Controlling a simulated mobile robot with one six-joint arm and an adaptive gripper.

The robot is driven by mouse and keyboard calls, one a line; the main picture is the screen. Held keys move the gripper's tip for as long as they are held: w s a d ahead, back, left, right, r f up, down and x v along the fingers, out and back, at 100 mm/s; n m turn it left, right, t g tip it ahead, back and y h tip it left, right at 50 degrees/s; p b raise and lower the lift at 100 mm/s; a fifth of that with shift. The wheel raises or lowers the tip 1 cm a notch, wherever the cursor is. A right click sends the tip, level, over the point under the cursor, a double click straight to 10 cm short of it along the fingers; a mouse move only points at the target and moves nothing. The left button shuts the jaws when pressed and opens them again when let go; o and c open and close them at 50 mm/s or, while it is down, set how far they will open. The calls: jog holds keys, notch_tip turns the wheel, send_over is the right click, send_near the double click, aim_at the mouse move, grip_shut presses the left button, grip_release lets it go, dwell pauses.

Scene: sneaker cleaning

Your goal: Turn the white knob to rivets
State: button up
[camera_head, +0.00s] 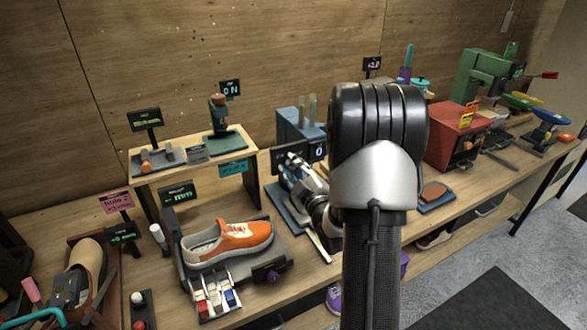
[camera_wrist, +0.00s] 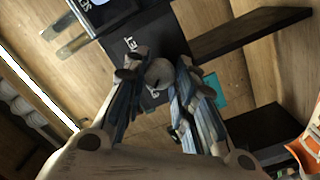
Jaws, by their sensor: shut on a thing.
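The white knob (camera_wrist: 160,74) is a pale round knob on a dark panel (camera_wrist: 150,40) in the wrist view. White lettering ending in "ET" runs along the panel beside it; the rest is hidden or too small to read. My gripper (camera_wrist: 158,82) has its two fingertips on either side of the knob and is shut on it. In the head view my gripper (camera_head: 290,162) reaches left to the front of a blue-grey machine (camera_head: 291,125) with two upright posts. The knob cannot be made out in that view, and I cannot read which setting it points to.
A small wooden shelf (camera_head: 240,158) stands close left of my gripper. An orange sneaker (camera_head: 245,240) sits on a stand in front of it. A red box machine (camera_head: 455,140) is to the right.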

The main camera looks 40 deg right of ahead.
jog(key=shift+m, duration=0.3)
jog(key=m+b, duration=0.2)
jog(key=m, duration=0.6)
jog(key=shift+r+m+y, duration=0.1)
jog(key=shift+m+y, duration=0.3)
jog(key=m, duration=0.5)
jog(key=shift+d+g+p, duration=0.1)
jog(key=shift+g+p, duration=0.2)
jog(key=m+y+p, duration=0.1)
jog(key=m, duration=0.3)
jog(key=shift+p, duration=0.3)
jog(key=shift+m, duration=0.4)
jog(key=o, duration=1.1)
jog(key=shift+s, duration=0.1)
